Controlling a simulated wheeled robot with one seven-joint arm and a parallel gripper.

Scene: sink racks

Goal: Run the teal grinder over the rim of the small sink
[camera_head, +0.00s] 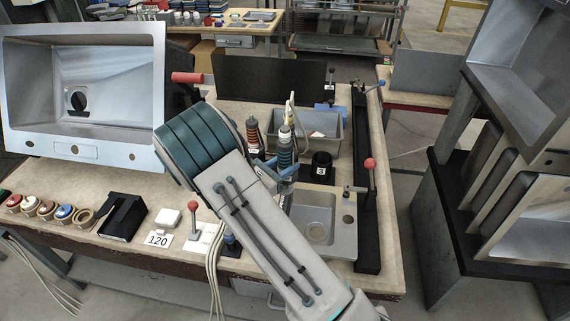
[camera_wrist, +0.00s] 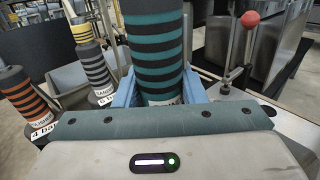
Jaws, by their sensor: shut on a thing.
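The teal grinder (camera_head: 285,150), a cylinder with teal and black stripes, stands roughly upright in my gripper (camera_head: 282,172). In the wrist view the grinder (camera_wrist: 152,50) fills the space between my two blue fingers, and its lower end is hidden. The small sink (camera_head: 345,240) is a grey metal basin with a drain, lying on the table at the front right. My arm covers its left part. The grinder is behind and left of the sink, apart from it as far as I can tell.
A red-striped tool (camera_head: 253,135) stands close left of the grinder. A grey bin (camera_head: 335,145) and a black holder marked 3 (camera_head: 321,170) are behind the small sink. A black rail with a red-knobbed clamp (camera_head: 370,163) borders its right. A large sink (camera_head: 85,90) stands tilted at left.

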